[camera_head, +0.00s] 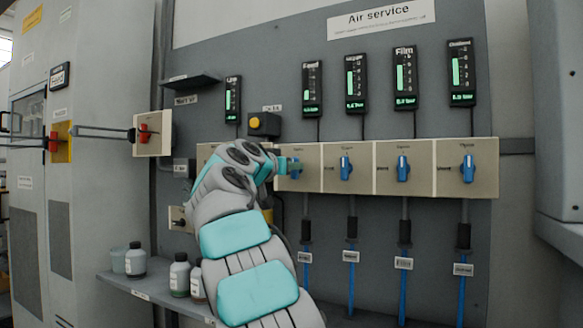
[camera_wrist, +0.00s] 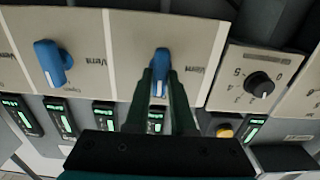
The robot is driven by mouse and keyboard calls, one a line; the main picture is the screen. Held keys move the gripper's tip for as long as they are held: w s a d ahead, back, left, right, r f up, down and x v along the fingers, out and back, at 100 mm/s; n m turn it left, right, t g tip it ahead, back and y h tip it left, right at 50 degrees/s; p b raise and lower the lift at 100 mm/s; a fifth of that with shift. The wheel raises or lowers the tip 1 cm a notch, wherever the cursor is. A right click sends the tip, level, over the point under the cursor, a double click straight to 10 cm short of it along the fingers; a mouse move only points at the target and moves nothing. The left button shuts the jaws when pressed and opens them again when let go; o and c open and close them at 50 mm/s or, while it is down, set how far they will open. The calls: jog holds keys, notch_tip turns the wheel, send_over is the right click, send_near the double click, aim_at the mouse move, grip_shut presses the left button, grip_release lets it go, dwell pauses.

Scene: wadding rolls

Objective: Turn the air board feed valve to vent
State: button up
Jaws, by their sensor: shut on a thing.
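The feed valve is the leftmost visible blue-handled valve (camera_head: 296,169), on a beige plate below the gauge labelled Feed (camera_head: 312,88). My gripper (camera_head: 283,168) is at this valve in the head view, and my arm hides part of its plate. In the wrist view, which is upside down, my gripper's two dark fingers (camera_wrist: 161,85) are closed on either side of the blue handle (camera_wrist: 162,56). The handle stands roughly in line with the fingers. A Vent label (camera_wrist: 197,70) is printed on the plate beside it. The handle's far end is partly hidden between the fingers.
Neighbouring blue valves (camera_head: 345,168), (camera_head: 403,169) and (camera_head: 468,169) line the same panel to the right. A black dial knob (camera_wrist: 260,84) is on the other side in the wrist view. A yellow button (camera_head: 255,122) sits above my wrist. Bottles (camera_head: 180,276) stand on a low shelf.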

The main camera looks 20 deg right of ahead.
grip_shut()
jog(key=shift+r+n, duration=0.1)
jog(key=shift+n, duration=0.2)
jog(key=n+p, duration=1)
jog(key=n, duration=0.1)
jog(key=n+p, duration=0.5)
jog(key=n, duration=0.1)
jog(key=shift+w+a+f, duration=0.2)
jog(key=shift+w+f, duration=0.05)
jog(key=shift+f, duration=0.1)
jog(key=shift+n, duration=0.3)
jog(key=o, duration=0.6)
grip_release()
